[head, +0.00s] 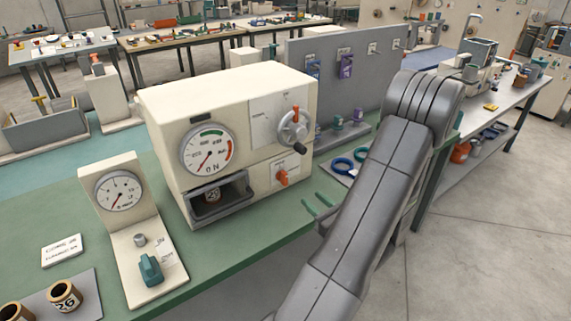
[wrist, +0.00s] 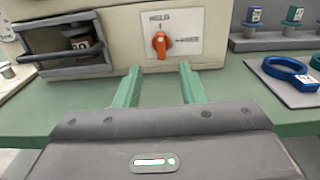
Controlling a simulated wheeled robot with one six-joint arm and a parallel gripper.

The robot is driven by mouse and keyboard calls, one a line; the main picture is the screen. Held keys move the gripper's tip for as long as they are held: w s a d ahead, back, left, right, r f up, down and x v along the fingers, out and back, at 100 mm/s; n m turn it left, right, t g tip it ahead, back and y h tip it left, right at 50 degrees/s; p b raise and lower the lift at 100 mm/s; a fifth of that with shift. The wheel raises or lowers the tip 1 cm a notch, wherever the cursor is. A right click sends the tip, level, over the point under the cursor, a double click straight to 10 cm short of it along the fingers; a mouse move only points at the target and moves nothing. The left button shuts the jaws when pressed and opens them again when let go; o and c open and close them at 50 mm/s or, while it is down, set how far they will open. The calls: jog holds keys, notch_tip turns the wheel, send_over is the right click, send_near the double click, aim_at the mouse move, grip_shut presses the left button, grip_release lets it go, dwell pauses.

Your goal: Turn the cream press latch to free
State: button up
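The cream press (head: 235,135) stands on the green bench. Its orange latch knob (head: 282,177) sits low on the front right; in the wrist view the latch (wrist: 160,44) is on a white plate marked HELD at the top and FREE at the right. The knob stands upright, in line with HELD. My gripper (head: 318,207) is in front of the press and below the latch, touching nothing. In the wrist view its two green fingers (wrist: 158,84) are spread apart with nothing between them, one on either side of the latch as seen from there.
The press has a dial, a handwheel (head: 293,128) and an open drawer (head: 218,198) holding a small dark spool. A second gauge stand (head: 120,195) is at left. Blue rings (head: 343,166) lie on a mat at right. The bench before the latch is clear.

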aim_at(287, 176)
jog(key=p+x, duration=0.3)
jog(key=x, duration=1)
jog(key=shift+w+a, duration=0.25)
jog(key=shift+w, duration=0.05)
grip_shut()
